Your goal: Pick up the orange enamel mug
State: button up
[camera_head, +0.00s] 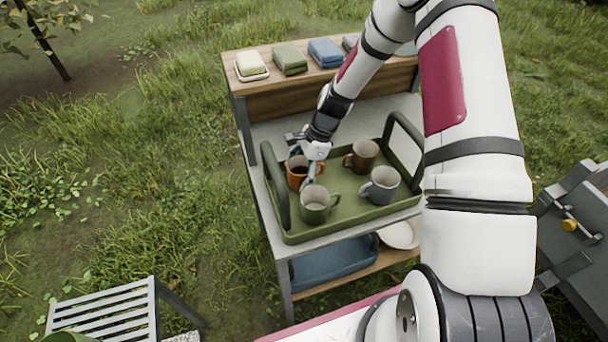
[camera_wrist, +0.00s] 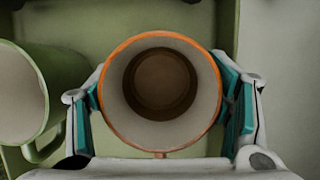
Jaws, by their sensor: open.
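The orange enamel mug (camera_head: 296,176) stands in the back left part of a green tray (camera_head: 350,223) in the head view. In the wrist view the mug (camera_wrist: 160,42) is seen from above, with an orange rim, a pale inner wall and a brown bottom. My gripper (camera_wrist: 165,100) is open, with one teal-padded finger on each side of the mug. The fingers are close to its wall; I cannot tell whether they touch it. In the head view my gripper (camera_head: 308,163) is over the mug and hides part of it.
A green mug (camera_head: 316,207) stands close in front of the orange mug. A grey mug (camera_head: 381,187) and a brown mug (camera_head: 362,157) stand to the right in the tray. The tray has raised end handles (camera_head: 279,192).

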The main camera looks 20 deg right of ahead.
jog(key=shift+f, duration=0.15)
jog(key=c, duration=1)
jog(key=shift+c, duration=0.2)
